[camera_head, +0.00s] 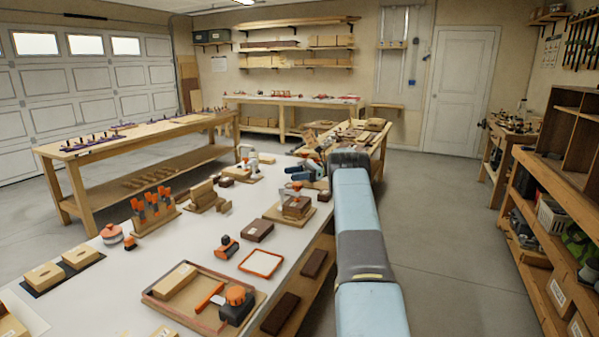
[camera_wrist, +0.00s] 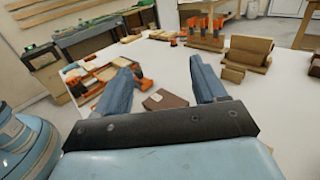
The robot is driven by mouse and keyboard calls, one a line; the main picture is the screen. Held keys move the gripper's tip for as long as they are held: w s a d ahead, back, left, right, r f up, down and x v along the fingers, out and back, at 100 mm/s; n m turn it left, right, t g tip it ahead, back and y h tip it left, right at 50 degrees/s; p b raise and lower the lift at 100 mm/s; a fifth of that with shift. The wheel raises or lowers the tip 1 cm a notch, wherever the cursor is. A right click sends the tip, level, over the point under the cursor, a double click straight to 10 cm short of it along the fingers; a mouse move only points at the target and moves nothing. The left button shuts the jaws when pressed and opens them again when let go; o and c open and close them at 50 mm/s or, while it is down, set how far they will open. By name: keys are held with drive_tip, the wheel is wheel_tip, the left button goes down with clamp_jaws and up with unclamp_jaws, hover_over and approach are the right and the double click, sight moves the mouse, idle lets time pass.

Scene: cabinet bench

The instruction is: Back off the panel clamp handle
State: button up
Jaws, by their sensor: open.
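A framed wooden panel (camera_head: 205,300) lies near the front of the white bench in the head view. A dark clamp with an orange knob handle (camera_head: 236,294) and an orange bar sits at its right side; I take it as the panel clamp. My gripper (camera_head: 298,172) is farther back, over the bench's right side, apart from this clamp. In the wrist view my gripper (camera_wrist: 160,66) has its two blue fingers spread and nothing held between them. Orange parts show beside the left finger, which hides some of them; I cannot tell which piece they belong to.
The white bench (camera_head: 130,290) also bears a rack of orange-handled clamps (camera_head: 153,205), an empty orange frame (camera_head: 261,263), a small orange-and-black clamp (camera_head: 227,247), and brown blocks (camera_head: 257,231). Shelves (camera_head: 560,210) stand at the right. Open floor lies between bench and shelves.

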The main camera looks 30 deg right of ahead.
drive_tip(key=s+a+r, duration=0.2)
drive_tip(key=s+r, duration=0.3)
drive_tip(key=s, duration=0.4)
drive_tip(key=shift+s+a, duration=0.35)
drive_tip(key=shift+r, duration=0.1)
